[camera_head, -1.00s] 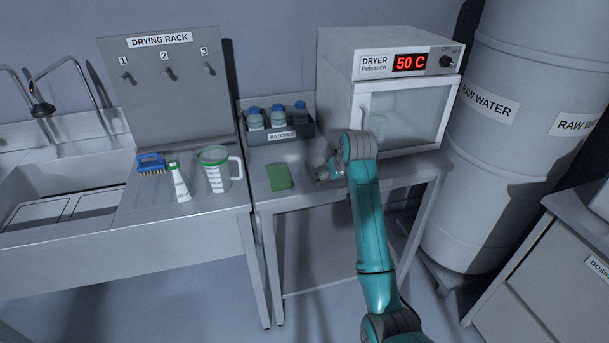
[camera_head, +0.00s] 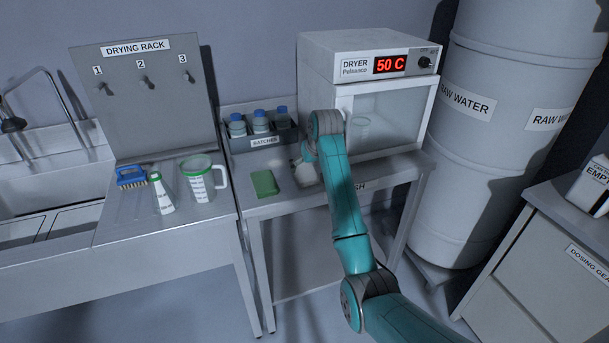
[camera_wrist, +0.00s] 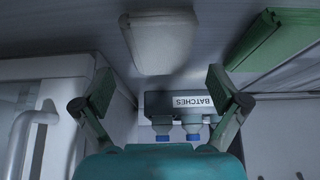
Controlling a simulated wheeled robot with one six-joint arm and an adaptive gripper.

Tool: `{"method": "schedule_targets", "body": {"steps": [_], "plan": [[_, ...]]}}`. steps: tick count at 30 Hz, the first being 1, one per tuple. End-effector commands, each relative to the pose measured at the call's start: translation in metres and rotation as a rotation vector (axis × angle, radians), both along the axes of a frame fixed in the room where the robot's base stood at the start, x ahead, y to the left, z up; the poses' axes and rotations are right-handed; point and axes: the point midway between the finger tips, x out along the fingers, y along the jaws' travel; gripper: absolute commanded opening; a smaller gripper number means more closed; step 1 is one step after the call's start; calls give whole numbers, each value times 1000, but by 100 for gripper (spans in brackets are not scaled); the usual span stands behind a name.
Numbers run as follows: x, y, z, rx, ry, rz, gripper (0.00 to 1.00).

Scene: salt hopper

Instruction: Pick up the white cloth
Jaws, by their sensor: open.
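The white cloth (camera_wrist: 160,42) shows in the wrist view as a pale, folded, rounded pad on the grey metal table. It lies top centre, beyond the gap between my fingertips and apart from them. My gripper (camera_wrist: 162,88) is open and empty, with one finger on each side of that gap. In the head view my arm covers most of this spot. A small pale shape shows just left of my arm's end there, but I cannot tell cloth from gripper.
A green pad (camera_head: 264,184) lies left of my arm on the table. The batches bin (camera_head: 262,138) with blue-capped bottles stands behind. The dryer (camera_head: 375,110) stands close right, its door shut.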

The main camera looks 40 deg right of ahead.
Motion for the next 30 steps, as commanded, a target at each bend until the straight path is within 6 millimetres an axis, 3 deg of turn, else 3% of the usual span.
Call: {"method": "schedule_targets", "body": {"steps": [10,30], "plan": [[23,-4,-35,0,1,0,97],[24,-4,-41,0,0,0,97]]}}
